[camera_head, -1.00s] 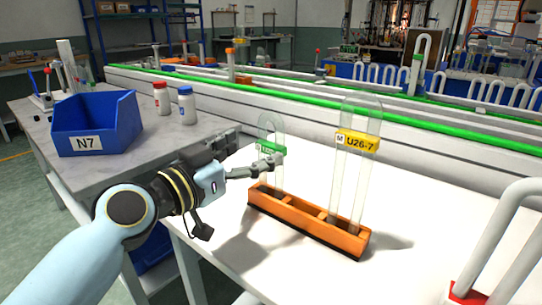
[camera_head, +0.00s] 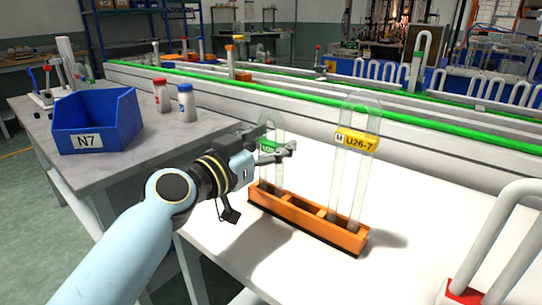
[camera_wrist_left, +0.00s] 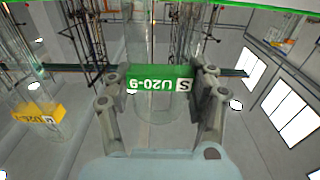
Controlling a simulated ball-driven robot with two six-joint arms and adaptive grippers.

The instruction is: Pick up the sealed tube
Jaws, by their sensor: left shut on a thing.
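A clear glass U-shaped tube with a green label (camera_head: 275,150) stands upright in the left end of an orange wooden rack (camera_head: 290,212). My left gripper (camera_head: 278,150) is at this tube's upper part, around the green label. A taller clear tube with a yellow U26-7 label (camera_head: 357,141) stands upright at the rack's right end. The right gripper is not in view.
A blue N7 bin (camera_head: 97,122) and two small bottles, one red-capped (camera_head: 161,95) and one blue-capped (camera_head: 187,103), stand on the grey table at left. White bent tubes on a red base (camera_head: 465,292) stand at the right edge. The white table front is clear.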

